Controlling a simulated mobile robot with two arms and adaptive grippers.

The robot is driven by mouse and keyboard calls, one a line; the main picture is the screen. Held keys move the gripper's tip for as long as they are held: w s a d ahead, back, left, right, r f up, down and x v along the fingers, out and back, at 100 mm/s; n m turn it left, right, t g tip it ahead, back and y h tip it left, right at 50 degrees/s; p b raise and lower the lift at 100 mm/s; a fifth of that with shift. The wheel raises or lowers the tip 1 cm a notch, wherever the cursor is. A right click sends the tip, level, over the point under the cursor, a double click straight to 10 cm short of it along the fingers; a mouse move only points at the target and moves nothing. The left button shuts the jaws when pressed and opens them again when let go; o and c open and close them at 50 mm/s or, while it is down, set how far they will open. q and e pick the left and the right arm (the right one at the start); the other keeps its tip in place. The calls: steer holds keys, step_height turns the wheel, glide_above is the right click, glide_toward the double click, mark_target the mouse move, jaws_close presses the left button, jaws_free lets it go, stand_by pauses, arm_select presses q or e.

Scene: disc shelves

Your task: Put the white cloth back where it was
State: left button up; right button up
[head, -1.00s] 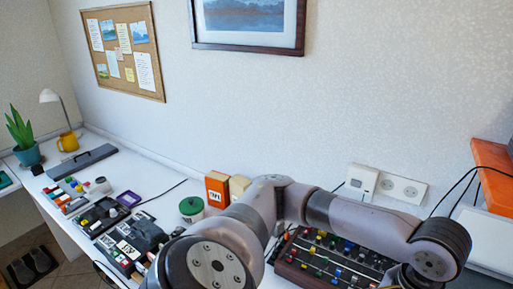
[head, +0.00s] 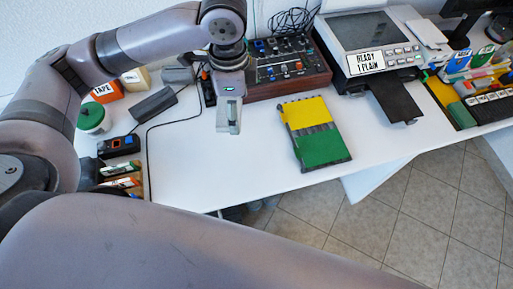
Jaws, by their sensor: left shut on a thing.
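My left gripper (head: 229,122) hangs pointing down over the white desk, in front of the mixer-like box with knobs. It is shut on a small pale thing between its fingers, which looks like the white cloth; the fingers hide most of it. I see no other cloth on the desk. My right gripper is out of view.
A yellow and green notebook (head: 312,132) lies right of the gripper. The knob box (head: 285,68) and a printer (head: 368,45) stand behind. A green-lidded jar (head: 92,117), an orange tape box (head: 106,91) and a dark device (head: 119,146) are left. Desk around (head: 190,165) is clear.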

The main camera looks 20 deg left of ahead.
arm_select(q)
step_height(320, 180, down, 2)
steer(key=w+d+m+b, duration=0.2)
steer(key=m, duration=0.6)
steer(key=m+b, duration=0.3)
steer(key=m, duration=1.3)
glide_above(257, 155)
step_height(257, 155, down, 18)
steer(key=shift+f, duration=2.6)
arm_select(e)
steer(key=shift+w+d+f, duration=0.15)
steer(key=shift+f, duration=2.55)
arm_select(q)
steer(key=shift+f, duration=0.2)
steer(key=o, duration=1)
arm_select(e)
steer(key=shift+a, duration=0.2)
